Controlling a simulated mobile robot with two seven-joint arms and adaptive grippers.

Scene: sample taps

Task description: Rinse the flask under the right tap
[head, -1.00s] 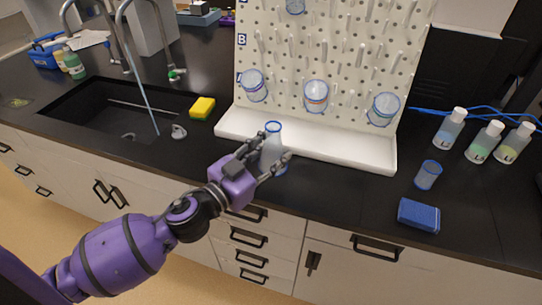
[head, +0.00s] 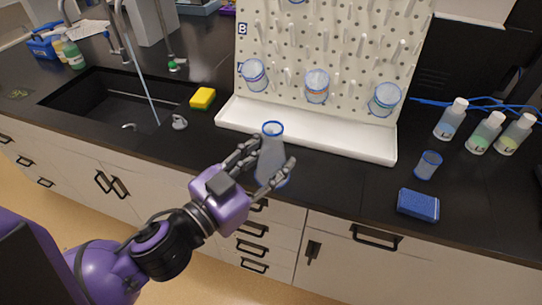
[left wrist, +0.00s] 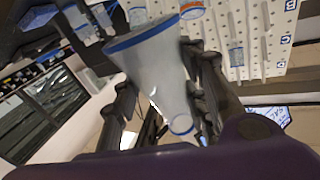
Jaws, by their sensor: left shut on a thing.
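The flask (head: 271,162) is clear and conical with a blue rim. My left gripper (head: 265,165) is shut on its body, one finger on each side, and holds it nearly upright in front of the white rack tray. The flask (left wrist: 155,65) also shows between the fingers in the left wrist view. My right gripper is not in view.
A yellow sponge (head: 203,98) lies at the sink's right edge. A white pegboard rack (head: 335,55) with its tray (head: 300,135) stands behind the flask. A small beaker (head: 428,165), a blue sponge (head: 418,204) and several bottles (head: 485,132) are at the right.

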